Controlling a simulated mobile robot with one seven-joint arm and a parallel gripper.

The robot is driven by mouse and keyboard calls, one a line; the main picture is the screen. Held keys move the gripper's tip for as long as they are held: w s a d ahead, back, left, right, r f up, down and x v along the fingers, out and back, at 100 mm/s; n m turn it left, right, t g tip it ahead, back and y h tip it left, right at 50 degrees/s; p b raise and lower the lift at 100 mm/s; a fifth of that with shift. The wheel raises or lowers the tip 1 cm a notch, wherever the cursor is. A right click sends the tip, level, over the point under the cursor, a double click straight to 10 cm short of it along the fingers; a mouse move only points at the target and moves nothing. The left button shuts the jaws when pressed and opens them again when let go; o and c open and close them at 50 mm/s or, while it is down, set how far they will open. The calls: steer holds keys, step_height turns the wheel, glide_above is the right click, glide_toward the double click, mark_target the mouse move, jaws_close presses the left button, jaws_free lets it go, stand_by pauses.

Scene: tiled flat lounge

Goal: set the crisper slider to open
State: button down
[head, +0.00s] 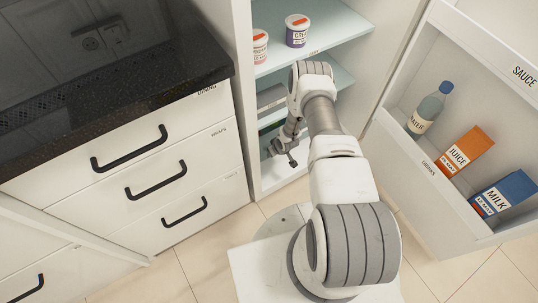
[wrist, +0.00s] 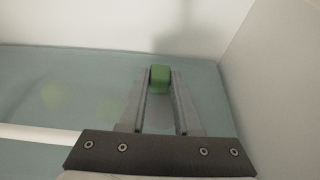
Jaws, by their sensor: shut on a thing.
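My gripper (head: 281,146) reaches into the open fridge, below its middle shelf, and is partly hidden by my own arm in the head view. In the wrist view, the two grey fingers of my gripper (wrist: 160,80) are closed on a small green block (wrist: 160,74), which looks like the crisper slider's knob. The block is at the fingertips, above a bluish glass-like surface (wrist: 60,75) near a pale wall. The slider's track and its open and shut marks cannot be made out. The knob is not clear in the head view.
The fridge shelf (head: 335,50) holds two tubs (head: 297,30). The open door (head: 420,165) on the right carries a water bottle (head: 427,108), a juice carton (head: 465,150) and a milk carton (head: 503,195). Drawers (head: 130,125) stand at the left. A side wall (wrist: 280,80) is close right of my gripper.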

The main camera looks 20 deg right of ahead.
steer(key=shift+w+d, duration=0.1)
steer(key=shift+d, duration=0.15)
steer(key=c, duration=0.6)
jaws_free()
steer(key=p+v, duration=0.7)
steer(key=v, duration=1)
steer(key=shift+s+r, duration=0.15)
steer(key=shift+s, duration=0.05)
